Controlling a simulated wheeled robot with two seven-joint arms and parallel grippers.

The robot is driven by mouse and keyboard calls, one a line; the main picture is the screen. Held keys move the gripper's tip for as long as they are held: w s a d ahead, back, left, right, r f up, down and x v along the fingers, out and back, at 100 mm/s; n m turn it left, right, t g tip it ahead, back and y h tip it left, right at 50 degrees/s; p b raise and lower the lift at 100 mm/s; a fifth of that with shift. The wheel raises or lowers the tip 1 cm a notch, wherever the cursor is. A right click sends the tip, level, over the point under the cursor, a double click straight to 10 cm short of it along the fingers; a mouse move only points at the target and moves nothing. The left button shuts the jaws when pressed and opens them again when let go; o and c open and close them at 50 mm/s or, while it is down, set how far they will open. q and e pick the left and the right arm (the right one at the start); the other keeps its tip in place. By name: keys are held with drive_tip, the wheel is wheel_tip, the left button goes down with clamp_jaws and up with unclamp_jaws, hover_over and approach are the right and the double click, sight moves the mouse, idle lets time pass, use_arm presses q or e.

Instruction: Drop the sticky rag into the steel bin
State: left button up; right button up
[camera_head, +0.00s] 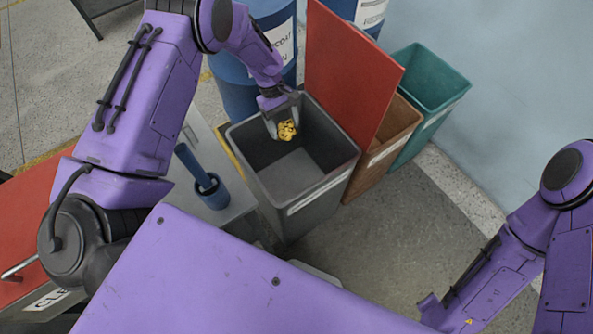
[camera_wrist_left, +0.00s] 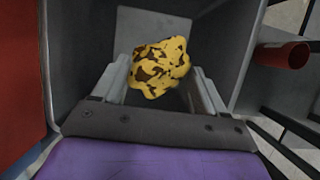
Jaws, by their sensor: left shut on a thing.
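The sticky rag (camera_head: 287,130) is a crumpled yellow cloth with dark brown stains. My left gripper (camera_head: 284,120) is shut on it and holds it over the open mouth of the grey steel bin (camera_head: 305,193). The left wrist view shows the rag (camera_wrist_left: 158,68) between the two fingers of the left gripper (camera_wrist_left: 160,85), with the bin's grey inner walls (camera_wrist_left: 80,50) around it. The bin floor shows empty in the head view. My right arm shows at the lower right of the head view, but its fingers cannot be made out.
A red lid (camera_head: 345,70) stands raised behind the bin. A brown bin (camera_head: 393,135) and a green bin (camera_head: 425,85) stand to its right. Blue drums (camera_head: 240,85) stand behind. A blue cylinder-shaped holder (camera_head: 212,192) sits on a grey surface at left.

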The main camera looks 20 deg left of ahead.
use_arm(q)
drive_tip(key=shift+s+r, duration=0.15)
drive_tip(key=shift+r, duration=0.05)
drive_tip(key=o, duration=1.3)
drive_tip(key=v, duration=1)
drive_tip(key=shift+r, duration=0.2)
drive_tip(key=shift+r, duration=0.1)
